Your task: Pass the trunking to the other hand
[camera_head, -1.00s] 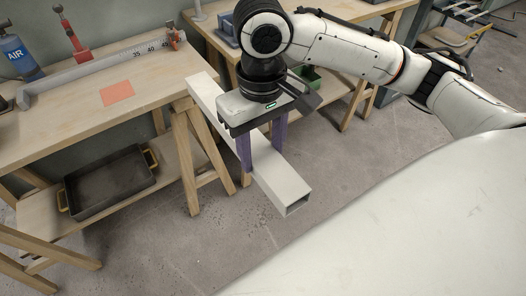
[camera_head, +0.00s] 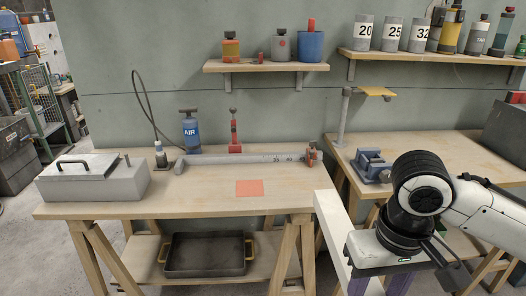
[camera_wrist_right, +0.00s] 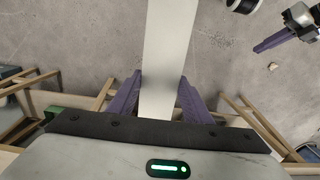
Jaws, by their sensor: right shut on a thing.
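The trunking is a long white rectangular length (camera_head: 333,238) at the lower right of the head view, beside the right end of the near bench. My right gripper (camera_head: 380,285) is shut on it, with a purple finger on each side. In the right wrist view the trunking (camera_wrist_right: 166,45) runs up from between the purple fingers to the top edge. My left gripper (camera_wrist_right: 264,45) shows at the top right of that view, apart from the trunking; its opening is unclear. It is not in the head view.
The bench (camera_head: 150,205) holds a grey metal box (camera_head: 95,180), an air pump (camera_head: 190,135), a long ruled bar (camera_head: 240,159) and an orange square (camera_head: 249,188). A dark tray (camera_head: 205,256) sits on its lower shelf. A blue vise (camera_head: 372,165) stands on the right bench.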

